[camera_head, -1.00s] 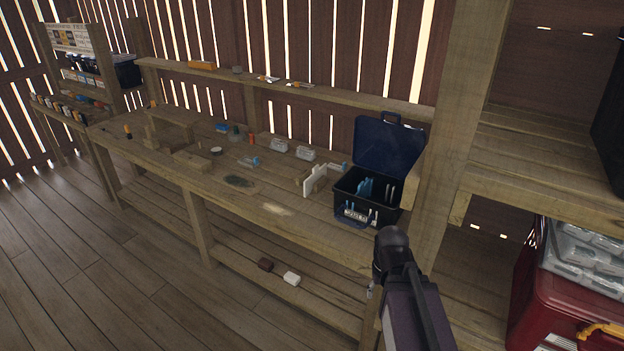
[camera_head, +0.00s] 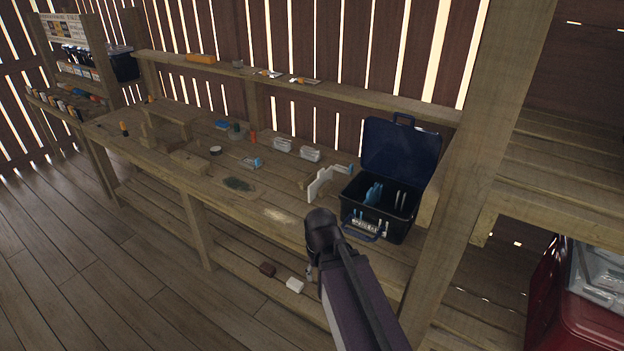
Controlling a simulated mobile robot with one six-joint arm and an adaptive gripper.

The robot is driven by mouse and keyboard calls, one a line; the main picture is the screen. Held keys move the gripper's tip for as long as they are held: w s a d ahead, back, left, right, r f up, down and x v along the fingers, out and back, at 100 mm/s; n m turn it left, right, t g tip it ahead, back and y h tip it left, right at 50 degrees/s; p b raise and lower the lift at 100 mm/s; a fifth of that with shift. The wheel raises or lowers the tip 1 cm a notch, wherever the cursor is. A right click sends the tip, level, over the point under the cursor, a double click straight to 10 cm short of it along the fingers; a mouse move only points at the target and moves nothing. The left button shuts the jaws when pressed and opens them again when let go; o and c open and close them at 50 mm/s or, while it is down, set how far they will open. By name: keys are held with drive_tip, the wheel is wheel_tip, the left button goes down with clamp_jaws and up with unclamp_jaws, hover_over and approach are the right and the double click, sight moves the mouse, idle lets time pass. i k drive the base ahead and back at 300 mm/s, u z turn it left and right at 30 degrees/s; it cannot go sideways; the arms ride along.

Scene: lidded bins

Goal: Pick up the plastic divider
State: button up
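A white upright plate (camera_head: 319,185), which may be the plastic divider, stands on the workbench just left of a dark open bin (camera_head: 402,226). Thin light and blue upright pieces (camera_head: 374,194) show inside the bin; I cannot tell whether one of them is a divider. The bin's blue lid (camera_head: 401,150) is raised at the back. My arm reaches up from the bottom of the picture, in front of the bench. A small bit beside it may be my gripper (camera_head: 310,271); its fingers are not clear, and no held object shows.
The workbench (camera_head: 235,200) carries wooden blocks, small clear packs (camera_head: 310,154) and other small items. A wooden post (camera_head: 480,170) stands right of the bin. A red container (camera_head: 575,310) is at the lower right. Open floor (camera_head: 90,260) lies at the left.

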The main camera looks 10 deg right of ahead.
sight(322, 176)
drive_tip(key=u, duration=0.05)
drive_tip(key=i, duration=1.25)
drive_tip(key=z, duration=0.5)
